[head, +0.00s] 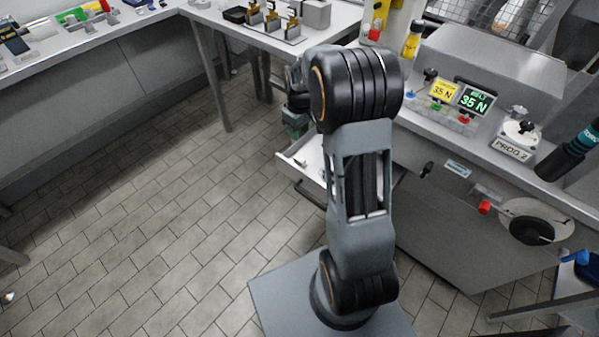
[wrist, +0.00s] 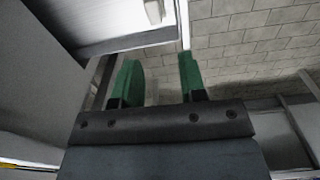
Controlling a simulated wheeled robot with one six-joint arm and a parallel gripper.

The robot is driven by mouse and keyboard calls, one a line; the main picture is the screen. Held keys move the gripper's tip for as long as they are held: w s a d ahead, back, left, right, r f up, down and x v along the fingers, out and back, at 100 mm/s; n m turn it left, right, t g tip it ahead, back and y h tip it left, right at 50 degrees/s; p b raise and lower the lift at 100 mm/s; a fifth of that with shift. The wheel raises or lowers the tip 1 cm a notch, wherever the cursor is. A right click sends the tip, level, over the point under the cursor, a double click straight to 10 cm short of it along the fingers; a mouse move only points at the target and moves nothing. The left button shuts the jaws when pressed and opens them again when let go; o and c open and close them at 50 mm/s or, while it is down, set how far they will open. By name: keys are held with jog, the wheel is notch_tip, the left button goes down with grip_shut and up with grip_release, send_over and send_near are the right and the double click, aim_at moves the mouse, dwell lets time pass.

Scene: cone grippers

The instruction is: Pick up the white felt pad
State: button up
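A small whitish block (wrist: 154,11) shows at the top edge of the wrist view, inside or over the open drawer (wrist: 110,35). It may be the white felt pad, but I cannot tell. In the head view the drawer (head: 312,180) stands pulled out from the machine, with small unclear items near its left end. My gripper (wrist: 158,75) has two green fingers set apart with nothing between them, beside the drawer. In the head view my gripper (head: 297,130) is partly hidden behind my arm, near the drawer's far end.
The machine counter (head: 450,140) with force displays (head: 460,97) stands to the right. A bench (head: 235,32) with metal fixtures is at the back, and another bench (head: 90,45) at left.

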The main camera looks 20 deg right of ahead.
jog(key=b, duration=0.2)
send_over(300, 159)
jog(key=f, duration=1)
jog(key=shift+s+f, duration=0.25)
jog(key=shift+f, duration=0.15)
jog(key=shift+w+d+f+b, duration=0.15)
jog(key=shift+f+b, duration=0.4)
jog(key=shift+f, duration=1)
jog(key=shift+w+a+f+b, duration=0.1)
jog(key=shift+f+b, duration=0.45)
jog(key=shift+f, duration=1)
jog(key=shift+c, duration=0.4)
jog(key=c, duration=0.6)
